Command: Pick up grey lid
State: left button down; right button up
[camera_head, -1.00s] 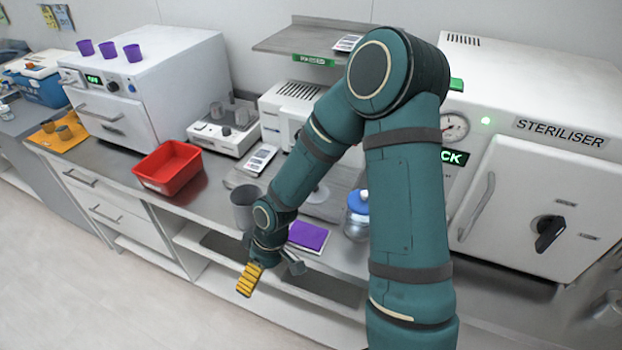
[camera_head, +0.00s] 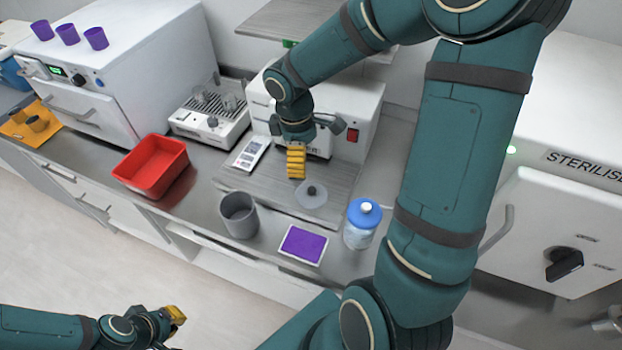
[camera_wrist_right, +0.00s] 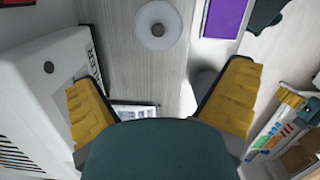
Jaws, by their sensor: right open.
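The grey lid (camera_head: 311,194), a flat round disc with a dark knob, lies on the wooden-look board on the counter, in front of the white machine. It also shows at the top of the right wrist view (camera_wrist_right: 158,25), beyond my fingertips. My right gripper (camera_head: 314,152) is above the board, just behind the lid and apart from it. In the wrist view its yellow-padded fingers (camera_wrist_right: 163,80) are spread wide with nothing between them. My left gripper (camera_head: 172,320) is low at the bottom left, away from the counter; its jaw opening is unclear.
An open grey cup (camera_head: 239,215) stands left of the lid. A purple pad (camera_head: 303,244) lies in front, and a blue-capped bottle (camera_head: 361,224) stands to the right. A red bin (camera_head: 150,168) is further left. The white machine (camera_head: 355,125) stands close behind my right gripper.

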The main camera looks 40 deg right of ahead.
aim_at(311, 189)
jog(key=f, duration=0.2)
jog(key=f+b, duration=0.1)
jog(key=f, duration=0.2)
jog(key=s+f, duration=0.1)
jog(key=f, duration=0.2)
jog(key=shift+d+f+b, duration=0.15)
jog(key=shift+d+b, duration=0.1)
jog(key=shift+b, duration=0.05)
jog(key=shift+s+d+f+b, duration=0.1)
jog(key=shift+d+f+b, duration=0.15)
jog(key=shift+f, duration=1.1)
jog(key=shift+d+f+b, duration=0.1)
jog(key=shift+f+b, duration=0.1)
jog(key=shift+f, duration=1.1)
jog(key=shift+c, duration=0.3)
jog(key=c, duration=1.6)
jog(key=shift+o, duration=0.2)
jog(key=shift+s, duration=0.1)
